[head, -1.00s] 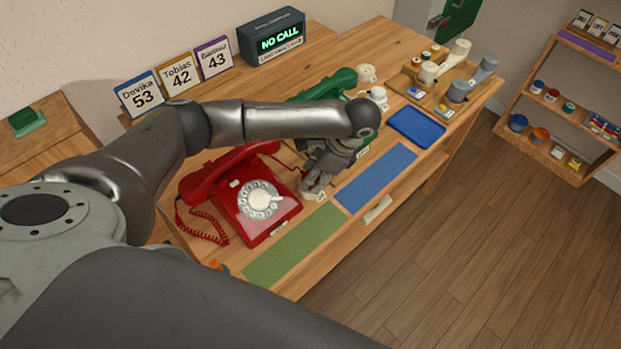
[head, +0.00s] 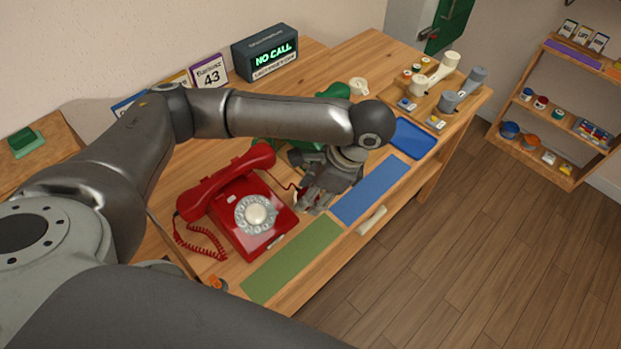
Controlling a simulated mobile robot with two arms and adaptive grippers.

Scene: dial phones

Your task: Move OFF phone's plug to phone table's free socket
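A red dial phone (head: 250,208) sits on the wooden table, its handset on top and a coiled red cord at its left. A thin red cord runs from its right side towards my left gripper (head: 311,208). That gripper points down at the tabletop, just right of the red phone and by the near-left end of the blue mat. My wrist and fingers hide what is between the fingertips, so I cannot tell whether they hold a plug. A green phone (head: 335,91) is mostly hidden behind my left forearm. My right gripper is not in view.
A "NO CALL" display (head: 267,55) stands at the back beside number cards (head: 209,72). A green mat (head: 292,260) and a blue mat (head: 372,190) lie along the front edge. A blue tray (head: 413,139) and a wooden board with pale and grey pieces (head: 408,92) are further right.

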